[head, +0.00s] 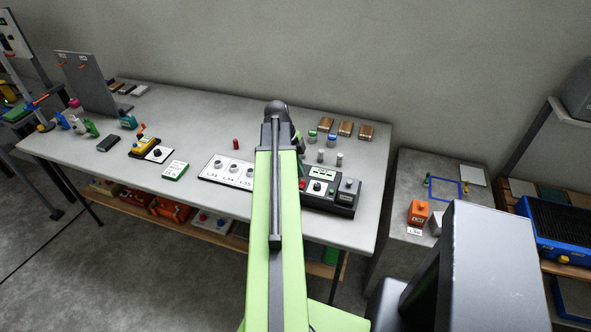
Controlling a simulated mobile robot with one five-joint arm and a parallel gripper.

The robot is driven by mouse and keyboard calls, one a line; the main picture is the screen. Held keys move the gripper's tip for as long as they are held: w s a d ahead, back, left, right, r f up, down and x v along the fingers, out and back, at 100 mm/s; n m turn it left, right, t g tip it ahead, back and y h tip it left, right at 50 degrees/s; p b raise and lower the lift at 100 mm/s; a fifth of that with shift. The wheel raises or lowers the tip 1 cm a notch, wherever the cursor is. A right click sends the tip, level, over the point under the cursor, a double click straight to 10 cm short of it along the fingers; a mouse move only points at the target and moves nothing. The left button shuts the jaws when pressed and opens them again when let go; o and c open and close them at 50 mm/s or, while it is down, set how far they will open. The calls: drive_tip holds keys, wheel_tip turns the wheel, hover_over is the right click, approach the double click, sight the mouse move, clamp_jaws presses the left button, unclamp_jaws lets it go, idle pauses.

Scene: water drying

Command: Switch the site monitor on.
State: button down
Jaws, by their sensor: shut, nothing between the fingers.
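No readable label marks the site monitor, so I cannot tell which device it is. A black control unit (343,208) with a white dial plate, a pale display strip and a grey knob stands on the bench, just right of my arm; its left end is hidden by the arm. A yellow device (143,147) with a dark top lies further left, beside a white plate with a black knob (157,153). My gripper (299,145) is at the far end of my green arm, above the bench; its fingers are mostly hidden, and it is shut and empty.
A white panel with several grey knobs (208,173) lies left of my arm. Small cylinders (321,155) and brown blocks (345,129) stand behind the black unit. A grey stand (396,193) at right holds an orange box (418,212). The bench's back middle is clear.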

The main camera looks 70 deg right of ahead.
sight(303, 180)
drive_tip(key=f, duration=0.1)
drive_tip(key=f+b, duration=0.1)
drive_tip(key=f, duration=0.1)
drive_tip(key=shift+d, duration=0.35)
drive_tip(key=shift+r, duration=0.1)
